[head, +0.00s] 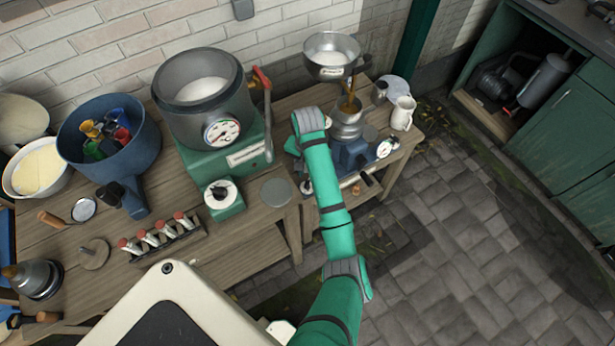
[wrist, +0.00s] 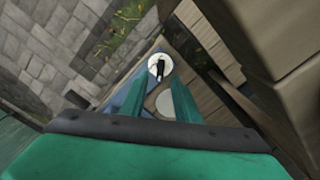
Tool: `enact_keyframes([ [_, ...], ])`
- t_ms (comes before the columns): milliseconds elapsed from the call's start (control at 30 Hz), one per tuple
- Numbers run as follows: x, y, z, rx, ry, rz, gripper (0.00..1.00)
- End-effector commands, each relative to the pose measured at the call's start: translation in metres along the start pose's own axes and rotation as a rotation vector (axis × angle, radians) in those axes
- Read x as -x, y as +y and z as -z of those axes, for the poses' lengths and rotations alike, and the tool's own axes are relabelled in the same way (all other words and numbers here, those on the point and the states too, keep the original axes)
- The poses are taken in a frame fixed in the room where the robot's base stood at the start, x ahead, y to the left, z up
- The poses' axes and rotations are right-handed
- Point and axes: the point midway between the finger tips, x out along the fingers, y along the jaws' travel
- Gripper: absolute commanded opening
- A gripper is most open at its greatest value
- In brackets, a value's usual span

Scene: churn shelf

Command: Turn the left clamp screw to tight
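My gripper (wrist: 161,82) shows in the wrist view with its two green fingers apart and nothing held between them. A round white disc with a black bar-shaped knob (wrist: 160,67) shows just beyond the fingertips, on a blue body; it may be the left clamp screw, but no label shows. I cannot tell whether the fingers touch it. In the head view my arm reaches over the blue-based machine (head: 350,154), which carries a metal bowl on top and a small gauge (head: 385,148). The arm hides this machine's left side and my fingers.
A green machine with a large pot (head: 205,100) and a black-knobbed white dial (head: 221,194) stands left of my arm. A red-handled lever (head: 262,80) rises beside the pot. A white jug (head: 403,113) stands right of the blue-based machine. The paved floor at right is clear.

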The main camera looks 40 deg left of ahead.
Motion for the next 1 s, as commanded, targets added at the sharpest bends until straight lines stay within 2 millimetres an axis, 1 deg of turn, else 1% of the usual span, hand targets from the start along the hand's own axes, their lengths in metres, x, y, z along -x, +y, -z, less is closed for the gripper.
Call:
enact_keyframes([
  [67,0.011,-0.001,0.001,0.002,0.003,0.001,0.29],
  [233,0.023,-0.001,0.003,0.000,0.008,0.004,0.29],
  [433,0.036,0.002,0.001,0.000,0.004,-0.001,0.29],
  [600,0.053,0.001,0.001,0.000,0.003,0.000,0.29],
  [767,0.060,0.000,0.000,0.001,0.000,0.000,0.29],
  [1000,0.061,-0.001,-0.001,0.002,-0.001,0.000,0.29],
])
